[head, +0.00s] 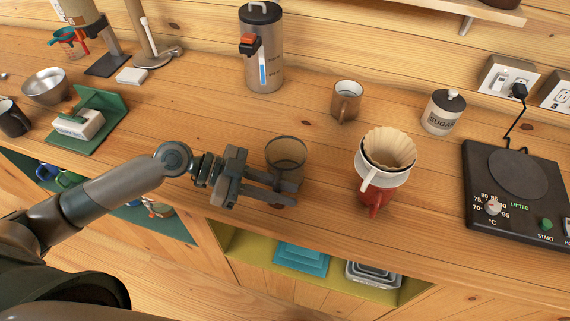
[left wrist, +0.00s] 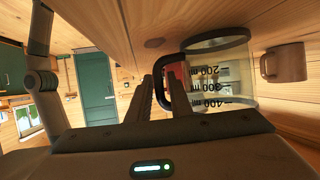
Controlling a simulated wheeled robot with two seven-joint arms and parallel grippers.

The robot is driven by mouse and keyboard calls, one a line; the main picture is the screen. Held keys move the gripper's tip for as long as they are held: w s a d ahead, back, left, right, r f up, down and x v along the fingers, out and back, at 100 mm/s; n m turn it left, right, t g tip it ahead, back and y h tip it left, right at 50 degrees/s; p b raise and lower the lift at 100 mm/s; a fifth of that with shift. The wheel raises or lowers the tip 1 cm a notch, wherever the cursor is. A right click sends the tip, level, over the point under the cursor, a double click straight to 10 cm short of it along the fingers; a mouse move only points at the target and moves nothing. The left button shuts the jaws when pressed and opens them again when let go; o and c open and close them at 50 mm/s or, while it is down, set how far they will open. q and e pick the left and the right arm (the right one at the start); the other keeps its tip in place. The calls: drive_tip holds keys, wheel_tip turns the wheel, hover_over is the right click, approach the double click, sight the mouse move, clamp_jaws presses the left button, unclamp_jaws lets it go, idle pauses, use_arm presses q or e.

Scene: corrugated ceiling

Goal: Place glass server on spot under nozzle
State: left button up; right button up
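The glass server (head: 286,150), a clear brownish cup-shaped jug, stands on the wooden counter in the head view. In the left wrist view the glass server (left wrist: 222,75) shows black ml marks and a black loop handle (left wrist: 163,84). My left gripper (head: 284,193) is at the server's near side. Its two fingers (left wrist: 164,80) are apart, with the handle between them; whether they touch it is unclear. A steel dispenser (head: 268,72) at the back has an orange and black part, possibly the nozzle, on its left side. A spot under it is not clearly marked. My right gripper is out of view.
A red and white dripper with a paper filter (head: 388,150) stands right of the server. The counter between server and dispenser is clear.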

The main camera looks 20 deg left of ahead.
use_arm(q)
drive_tip(key=shift+x, duration=1.1)
clamp_jaws()
